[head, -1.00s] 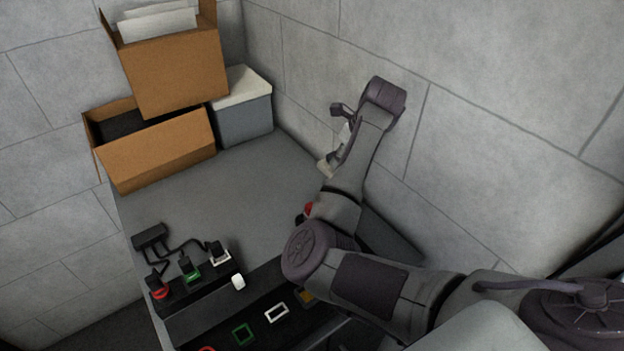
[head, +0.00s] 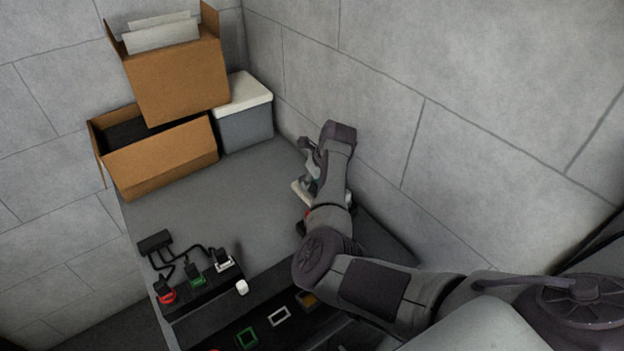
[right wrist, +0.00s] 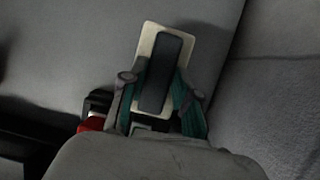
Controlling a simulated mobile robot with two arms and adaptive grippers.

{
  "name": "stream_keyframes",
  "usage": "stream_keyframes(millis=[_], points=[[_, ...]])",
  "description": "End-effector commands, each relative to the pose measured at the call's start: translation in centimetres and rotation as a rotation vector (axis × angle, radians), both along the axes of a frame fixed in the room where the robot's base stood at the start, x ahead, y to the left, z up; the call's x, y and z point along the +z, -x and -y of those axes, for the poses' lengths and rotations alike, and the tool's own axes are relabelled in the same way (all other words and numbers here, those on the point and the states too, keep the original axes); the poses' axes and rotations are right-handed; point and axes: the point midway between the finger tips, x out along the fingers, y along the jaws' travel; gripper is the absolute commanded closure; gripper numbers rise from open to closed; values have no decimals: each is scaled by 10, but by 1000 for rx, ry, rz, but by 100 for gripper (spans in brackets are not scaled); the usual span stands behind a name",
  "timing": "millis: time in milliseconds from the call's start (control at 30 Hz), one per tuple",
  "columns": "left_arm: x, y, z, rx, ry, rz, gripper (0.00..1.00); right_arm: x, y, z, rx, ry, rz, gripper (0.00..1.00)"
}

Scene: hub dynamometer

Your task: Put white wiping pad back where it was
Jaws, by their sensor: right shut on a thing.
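The white wiping pad (head: 302,194) is a pale flat block. In the right wrist view it has a dark block-shaped grip (right wrist: 162,75) on top, and its pale rim (right wrist: 150,38) shows around it. My right gripper (head: 311,178) is shut on the pad, with its fingers (right wrist: 161,92) on both sides of the dark grip. The pad is low over the right part of the grey table (head: 230,200), near the wall. I cannot tell whether it touches the table. My left gripper is not in view.
A red thing shows beside my right gripper (right wrist: 92,122), partly hidden. Black connector blocks with cables (head: 197,280) and a small white piece (head: 242,287) are at the front left. Open cardboard boxes (head: 165,160) and a lidded grey bin (head: 245,125) stand behind. The table's middle is clear.

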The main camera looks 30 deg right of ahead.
Motion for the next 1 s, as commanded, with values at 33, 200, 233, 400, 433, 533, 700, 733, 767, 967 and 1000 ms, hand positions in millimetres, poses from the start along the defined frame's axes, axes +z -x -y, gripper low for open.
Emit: stream_keyframes(millis=[33, 200, 233, 400, 433, 533, 700, 733, 767, 967, 1000], points=[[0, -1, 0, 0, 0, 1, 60, 0, 0, 0, 0, 0, 1, 100], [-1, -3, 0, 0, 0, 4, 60, -3, 0, 0, 1, 0, -1, 100], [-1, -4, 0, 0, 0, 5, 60, -4, 0, 0, 1, 0, -1, 100], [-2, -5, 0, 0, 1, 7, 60, -10, 0, 0, 1, 0, -1, 100], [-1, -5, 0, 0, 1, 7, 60, -10, 0, 0, 1, 0, 0, 68], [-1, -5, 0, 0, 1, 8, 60, -9, 0, 0, 1, 0, 0, 51], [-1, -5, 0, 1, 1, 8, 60, -9, 0, 0, 1, 0, 0, 44], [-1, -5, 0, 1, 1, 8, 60, -9, 0, 0, 1, 0, 0, 44], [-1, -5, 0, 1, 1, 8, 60, -9, 0, 0, 1, 0, 0, 44], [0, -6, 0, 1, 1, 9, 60, -2, 0, 0, 1, 0, 1, 44], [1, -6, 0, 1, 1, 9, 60, 3, -1, 0, 0, 1, 2, 44]])
